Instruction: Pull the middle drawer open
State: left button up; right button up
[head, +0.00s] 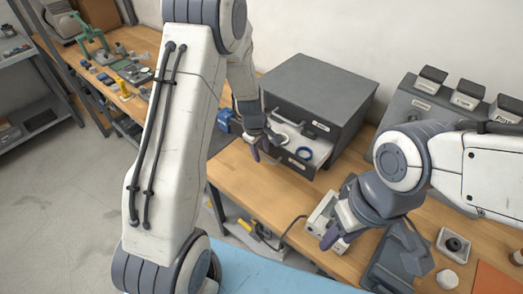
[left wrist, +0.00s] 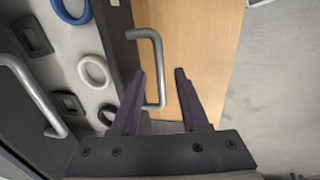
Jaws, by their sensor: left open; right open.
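The dark grey drawer cabinet (head: 325,82) stands on the wooden bench. The drawer below its top one is pulled out, showing a pale interior with a blue ring (head: 304,153) and a white ring (left wrist: 94,71). Its dark front (head: 299,165) carries a metal bar handle (left wrist: 158,62). My left gripper (head: 264,150) is at this front. In the left wrist view its open fingers (left wrist: 160,76) lie on either side of the handle; I cannot tell whether they touch it. The top drawer is closed, with its own handle (left wrist: 32,92). My right gripper (head: 330,232) is open, low over the bench's front.
A pale device (head: 322,211) with a cable is beside my right gripper. A grey unit with several labelled boxes (head: 468,96) stands at the back right. Another cluttered bench (head: 125,75) is at the left.

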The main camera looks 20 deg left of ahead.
pick_arm(q)
jog(key=shift+f, duration=0.2)
jog(key=shift+c, duration=0.3)
grip_shut()
dwell(1.0)
